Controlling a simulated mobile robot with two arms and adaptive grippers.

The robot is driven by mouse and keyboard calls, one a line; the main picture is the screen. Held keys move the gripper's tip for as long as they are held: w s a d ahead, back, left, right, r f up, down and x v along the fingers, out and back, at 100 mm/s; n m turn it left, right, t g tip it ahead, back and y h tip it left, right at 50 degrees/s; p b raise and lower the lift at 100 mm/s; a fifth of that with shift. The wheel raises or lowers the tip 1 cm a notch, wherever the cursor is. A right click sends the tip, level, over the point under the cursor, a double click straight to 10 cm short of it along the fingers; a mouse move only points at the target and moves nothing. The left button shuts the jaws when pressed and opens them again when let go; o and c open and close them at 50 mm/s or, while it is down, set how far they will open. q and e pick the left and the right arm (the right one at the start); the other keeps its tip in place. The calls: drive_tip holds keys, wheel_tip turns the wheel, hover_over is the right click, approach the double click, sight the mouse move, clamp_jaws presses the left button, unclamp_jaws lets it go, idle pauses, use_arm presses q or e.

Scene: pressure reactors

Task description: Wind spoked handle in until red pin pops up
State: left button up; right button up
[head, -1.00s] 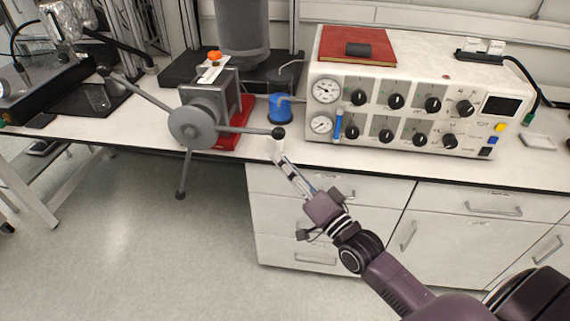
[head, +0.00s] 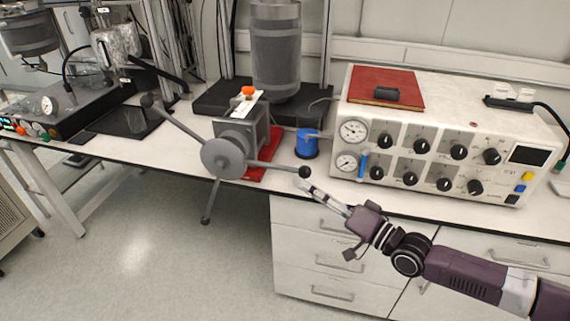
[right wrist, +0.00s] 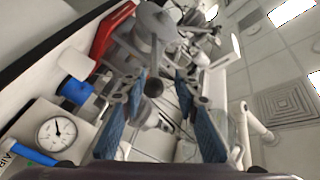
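The grey spoked handle (head: 223,159) is on the front of a grey block at the bench edge. Its spokes end in dark ball knobs: upper left, right (head: 305,172) and bottom. An orange-red cap (head: 248,91) sits on a white plate atop the block; I cannot tell whether it is the pin. My right gripper (head: 304,185) is just below the right knob. In the right wrist view, my gripper (right wrist: 158,88) is open, its blue-padded fingers apart. A dark ball (right wrist: 153,87) appears between the fingertips; contact cannot be told. My left gripper is out of view.
Right of the handle are a blue cup-like part (head: 307,144) and a white control box (head: 450,140) with gauges and knobs, a red book (head: 372,82) on top. A grey cylinder (head: 275,50) stands behind. Drawers (head: 330,262) are below the bench; the floor at left is clear.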

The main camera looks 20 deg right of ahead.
sight(284, 166)
drive_tip(key=x, duration=0.7)
drive_tip(key=d+p+x, duration=0.1)
drive_tip(key=x, duration=0.3)
drive_tip(key=shift+w+f, duration=0.1)
drive_tip(key=shift+w, duration=0.4)
clamp_jaws()
